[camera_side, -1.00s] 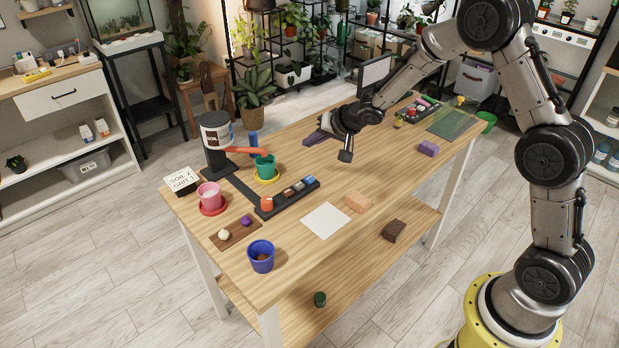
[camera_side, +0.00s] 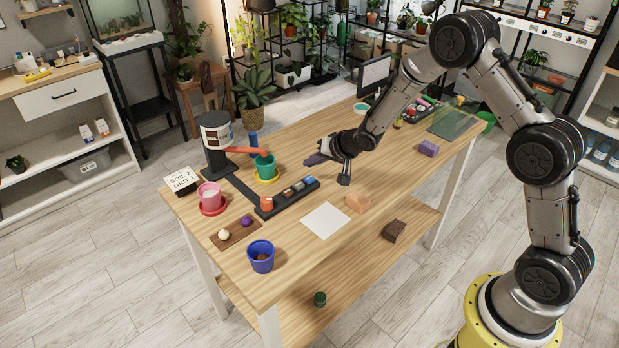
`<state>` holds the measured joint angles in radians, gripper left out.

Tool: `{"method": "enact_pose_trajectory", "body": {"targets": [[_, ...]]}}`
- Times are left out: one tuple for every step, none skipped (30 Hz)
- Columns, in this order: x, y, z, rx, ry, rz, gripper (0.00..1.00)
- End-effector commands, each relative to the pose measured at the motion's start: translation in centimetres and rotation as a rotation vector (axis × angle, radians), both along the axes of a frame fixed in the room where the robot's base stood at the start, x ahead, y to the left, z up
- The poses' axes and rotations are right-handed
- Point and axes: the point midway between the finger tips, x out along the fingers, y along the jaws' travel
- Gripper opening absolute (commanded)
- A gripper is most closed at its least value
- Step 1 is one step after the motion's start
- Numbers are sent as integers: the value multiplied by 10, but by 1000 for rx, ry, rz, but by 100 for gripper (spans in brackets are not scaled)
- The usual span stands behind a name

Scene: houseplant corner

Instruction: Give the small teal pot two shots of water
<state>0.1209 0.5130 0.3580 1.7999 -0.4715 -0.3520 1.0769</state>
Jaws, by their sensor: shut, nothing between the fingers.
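The small teal pot (camera_side: 265,168) stands upright on a yellow saucer (camera_side: 267,181) at the table's far left part. The orange spout (camera_side: 246,152) of the soil dispenser reaches to its rim. What is in the pot is too small to tell. My gripper (camera_side: 344,181) points down over the middle of the table, right of the teal pot and apart from it. It is shut and empty. A black tray (camera_side: 312,186) with several small coloured pieces lies between the pot and my gripper. I cannot make out a water source for certain.
A white soil container (camera_side: 215,129) stands behind the pots. A pink pot (camera_side: 209,196), a blue pot (camera_side: 261,257) and a sign (camera_side: 181,180) stand on the left. A white sheet (camera_side: 326,220) and tan block (camera_side: 358,203) lie in front.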

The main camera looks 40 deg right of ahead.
Motion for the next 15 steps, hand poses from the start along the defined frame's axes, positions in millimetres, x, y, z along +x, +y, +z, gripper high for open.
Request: {"method": "enact_pose_trajectory", "body": {"targets": [[0, 0, -6, 1, 1, 0, 0], [0, 0, -9, 1, 1, -1, 0], [0, 0, -12, 1, 1, -1, 0], [0, 0, -14, 1, 1, 0, 0], [0, 0, -16, 1, 1, 0, 0], [0, 0, -18, 1, 0, -1, 0], [0, 0, -20, 0, 0, 0, 0], [0, 0, -21, 0, 0, 0, 0], [0, 0, -22, 0, 0, 0, 0], [0, 0, -22, 0, -1, -1, 0], [0, 0, -23, 0, -1, -1, 0], [0, 0, -23, 0, -1, -1, 0], [0, 0, -23, 0, -1, -1, 0], [0, 0, -23, 0, -1, -1, 0], [0, 0, -23, 0, -1, -1, 0]]}}
